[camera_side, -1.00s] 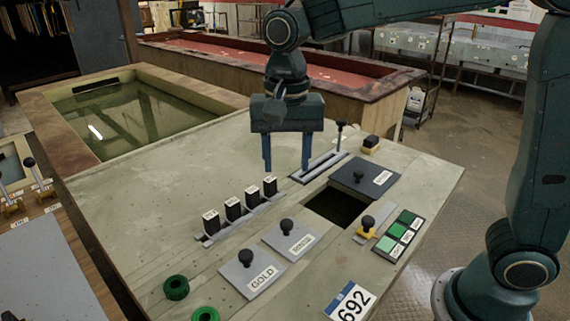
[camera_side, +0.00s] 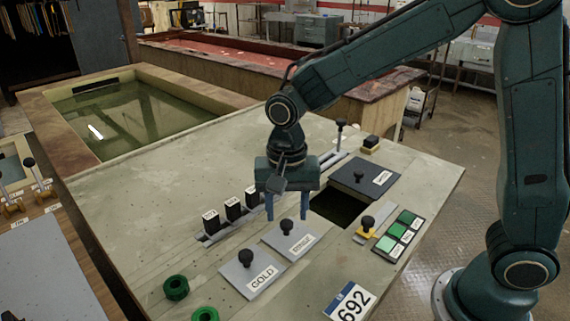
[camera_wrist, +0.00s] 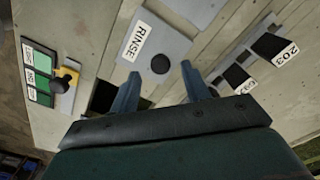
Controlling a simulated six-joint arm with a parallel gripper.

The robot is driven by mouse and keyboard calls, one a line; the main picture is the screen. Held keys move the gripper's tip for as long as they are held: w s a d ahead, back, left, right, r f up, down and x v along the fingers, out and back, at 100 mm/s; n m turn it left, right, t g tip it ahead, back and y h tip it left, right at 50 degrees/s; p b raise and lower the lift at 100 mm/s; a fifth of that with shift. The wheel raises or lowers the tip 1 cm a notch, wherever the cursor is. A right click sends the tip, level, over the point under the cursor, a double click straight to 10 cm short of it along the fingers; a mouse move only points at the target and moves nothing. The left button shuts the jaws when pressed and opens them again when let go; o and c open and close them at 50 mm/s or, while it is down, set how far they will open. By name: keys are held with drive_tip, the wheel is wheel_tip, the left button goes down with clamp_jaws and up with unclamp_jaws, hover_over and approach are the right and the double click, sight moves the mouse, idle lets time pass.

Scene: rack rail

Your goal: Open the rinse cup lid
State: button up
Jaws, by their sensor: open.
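The rinse cup lid (camera_side: 301,250) is a flat grey plate with a black round knob (camera_side: 286,226) and a label reading RINSE. It lies flat on the panel. In the wrist view the lid (camera_wrist: 172,48) is upper middle, with its knob (camera_wrist: 160,64) just ahead of the fingertips. My gripper (camera_side: 287,217) points down over the lid's far side, its two blue fingers open and empty. In the side view the knob appears between the fingertips; in the wrist view it appears between and slightly beyond them (camera_wrist: 158,70). I see no clear contact.
The GOLD lid (camera_side: 236,275) lies left of the rinse lid. Black upright blocks (camera_side: 233,209) stand close left of my gripper. A square opening (camera_side: 340,207) and a dark lid (camera_side: 358,172) are to the right. A yellow-based lever (camera_side: 367,229) and green buttons (camera_side: 398,232) are further right.

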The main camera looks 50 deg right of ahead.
sight(292, 232)
drive_tip(key=shift+f, duration=1.2)
clamp_jaws()
